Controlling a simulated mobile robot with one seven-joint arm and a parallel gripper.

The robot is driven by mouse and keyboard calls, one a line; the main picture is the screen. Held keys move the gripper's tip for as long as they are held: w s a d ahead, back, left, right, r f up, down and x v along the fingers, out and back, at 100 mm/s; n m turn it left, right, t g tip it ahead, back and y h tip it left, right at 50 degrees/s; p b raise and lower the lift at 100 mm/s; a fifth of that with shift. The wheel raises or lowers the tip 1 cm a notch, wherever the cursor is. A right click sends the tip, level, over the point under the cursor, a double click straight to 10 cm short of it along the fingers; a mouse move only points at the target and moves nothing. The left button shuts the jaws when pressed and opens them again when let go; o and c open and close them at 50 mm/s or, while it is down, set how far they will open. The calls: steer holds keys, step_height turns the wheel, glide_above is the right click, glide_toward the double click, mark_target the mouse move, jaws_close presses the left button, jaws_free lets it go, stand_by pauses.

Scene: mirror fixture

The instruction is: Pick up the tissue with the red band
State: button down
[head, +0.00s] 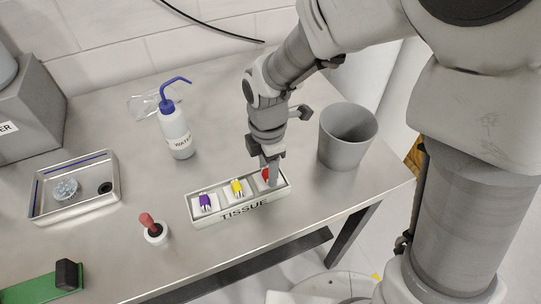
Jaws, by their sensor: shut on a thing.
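A white holder marked TISSUE (218,217) stands near the front edge of the metal table. The tissue with the red band (266,174) is in its right compartment, partly hidden by my gripper. My gripper (270,177) points down over that compartment and is shut on the red-banded tissue. I cannot tell whether the tissue is clear of the holder's floor. A tissue with a yellow band (237,188) lies in the middle compartment. A tissue with a purple band (205,202) lies in the left compartment.
A grey bin (347,138) stands right of my gripper. A wash bottle (176,132) with a blue spout stands behind the holder. A red-bulbed dropper (148,222) stands left of it. A metal tray (76,207) lies farther left. Bare table lies between tray and bottle.

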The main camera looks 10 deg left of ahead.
step_height(320, 180, up, 3)
steer(key=shift+w+r, duration=0.1)
steer(key=shift+r, duration=0.1)
steer(key=s+d+r+p, duration=0.1)
steer(key=s+d+r, duration=0.5)
steer(key=d, duration=0.3)
steer(key=shift+s+d+r+p, duration=0.15)
steer(key=shift+s+r+p, duration=0.2)
steer(key=shift+s, duration=0.3)
steer(key=c, duration=0.9)
jaws_free()
steer(key=c, duration=0.6)
steer(key=shift+w+r, duration=0.1)
